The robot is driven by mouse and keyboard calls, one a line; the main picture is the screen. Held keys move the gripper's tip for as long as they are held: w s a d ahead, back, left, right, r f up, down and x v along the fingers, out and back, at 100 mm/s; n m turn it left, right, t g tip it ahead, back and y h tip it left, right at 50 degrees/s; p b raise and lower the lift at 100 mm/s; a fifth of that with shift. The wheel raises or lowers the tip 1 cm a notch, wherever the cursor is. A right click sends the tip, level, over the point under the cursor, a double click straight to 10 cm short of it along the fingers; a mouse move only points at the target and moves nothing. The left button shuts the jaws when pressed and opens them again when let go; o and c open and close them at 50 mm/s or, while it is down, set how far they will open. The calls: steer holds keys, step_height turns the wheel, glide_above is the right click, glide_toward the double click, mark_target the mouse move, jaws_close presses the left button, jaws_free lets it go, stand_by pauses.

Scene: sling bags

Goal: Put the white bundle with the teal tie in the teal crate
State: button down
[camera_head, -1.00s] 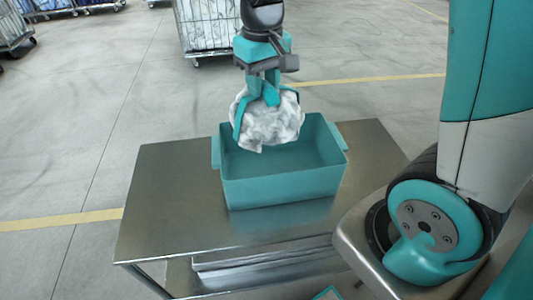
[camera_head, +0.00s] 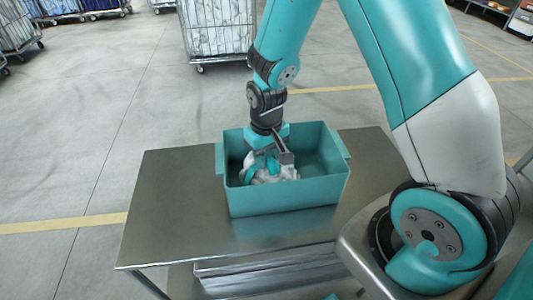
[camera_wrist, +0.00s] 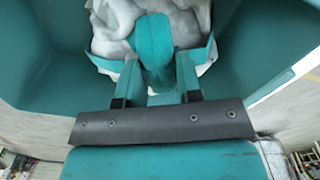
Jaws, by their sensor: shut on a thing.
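The teal crate (camera_head: 290,197) stands open on a metal table. The white bundle with the teal tie (camera_head: 286,172) is down inside the crate, in its left half. The crate's front wall hides the bundle's lower part, so I cannot tell whether it touches the floor. My gripper (camera_head: 266,163) reaches down into the crate and is shut on the bundle at its tie. In the wrist view the bundle (camera_wrist: 195,22) lies beyond the fingers (camera_wrist: 153,85), with teal crate walls (camera_wrist: 250,50) on both sides.
The metal table (camera_head: 175,205) has bare room left of the crate, and a lower shelf (camera_head: 270,268) under it. Wheeled cage carts (camera_head: 216,30) stand on the floor behind. Yellow lines cross the open floor.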

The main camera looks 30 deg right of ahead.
steer(key=shift+f, duration=0.2)
steer(key=c, duration=0.8)
jaws_free()
steer(key=shift+r, duration=0.2)
step_height(320, 180, up, 12)
steer(key=b, duration=0.1)
steer(key=s+a+r+n+y, duration=0.1)
steer(key=s+a+r+n, duration=0.1)
steer(key=s, duration=0.4)
steer(key=s+a+r+n+y, duration=0.1)
steer(key=s+a+r+n, duration=0.1)
steer(key=s+a+r, duration=0.2)
steer(key=s+a+r+n+y, duration=0.2)
steer(key=s+a+r, duration=0.2)
steer(key=s+a, duration=0.2)
steer(key=shift+s+n, duration=0.4)
steer(key=shift+s, duration=0.9)
